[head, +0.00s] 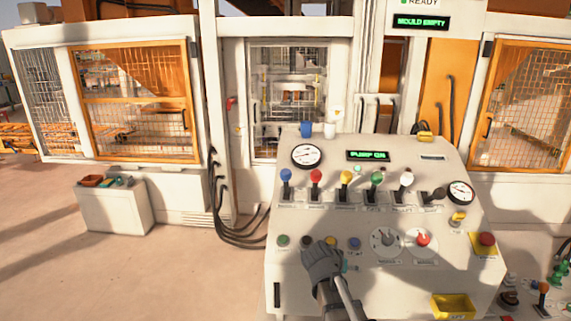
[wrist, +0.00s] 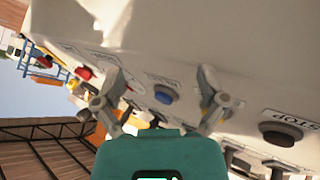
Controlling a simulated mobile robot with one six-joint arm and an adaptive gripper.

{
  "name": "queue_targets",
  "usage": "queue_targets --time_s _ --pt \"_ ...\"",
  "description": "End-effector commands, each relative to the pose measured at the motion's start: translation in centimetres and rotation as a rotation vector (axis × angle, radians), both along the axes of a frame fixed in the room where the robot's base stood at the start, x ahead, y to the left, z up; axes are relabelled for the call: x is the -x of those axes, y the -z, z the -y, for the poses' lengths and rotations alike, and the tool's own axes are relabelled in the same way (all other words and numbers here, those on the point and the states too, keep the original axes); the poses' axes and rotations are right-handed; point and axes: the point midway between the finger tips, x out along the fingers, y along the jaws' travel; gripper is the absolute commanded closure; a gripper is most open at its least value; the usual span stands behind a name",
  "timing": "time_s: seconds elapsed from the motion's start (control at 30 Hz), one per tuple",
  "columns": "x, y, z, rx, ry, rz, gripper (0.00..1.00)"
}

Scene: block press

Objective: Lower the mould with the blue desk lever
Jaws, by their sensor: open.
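The blue desk lever (head: 286,176) is the leftmost in a row of ball-topped levers on the sloping control desk (head: 290,298). It stands upright, and nothing touches it. My gripper (head: 322,246) is over the lower left of the desk, below and to the right of the blue lever. In the wrist view, its two fingers (wrist: 160,84) are spread with nothing between them; a blue push button (wrist: 163,95) shows on the desk beyond. The mould itself is not clear behind the press cage door (head: 287,100).
Red (head: 316,176), yellow (head: 346,178), green (head: 377,179) and white (head: 406,180) levers stand close beside the blue one. Displays read "PUMP ON" (head: 368,155) and "MOULD EMPTY" (head: 421,22). A red mushroom button (head: 487,239) is at right.

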Motion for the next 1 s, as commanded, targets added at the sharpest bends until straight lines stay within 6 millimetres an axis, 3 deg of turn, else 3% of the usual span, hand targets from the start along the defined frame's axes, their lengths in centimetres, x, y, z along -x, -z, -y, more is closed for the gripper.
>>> queue_targets --time_s 0.03,0.17,0.3,0.6,0.8,1.0 --pt "-1.2 -1.8 -1.2 0.020 -0.007 0.053 0.08" --pt "-3.7 -5.0 -4.0 0.063 -0.026 0.209 0.08" --pt "-6.1 -9.0 -8.2 0.093 -0.075 0.390 0.08" --pt "-9.2 -17.0 -18.9 0.079 -0.249 0.731 0.08" --pt "-9.5 -19.4 -23.1 0.055 -0.330 0.836 0.08" --pt "-9.4 -19.8 -23.9 0.048 -0.346 0.857 0.08"
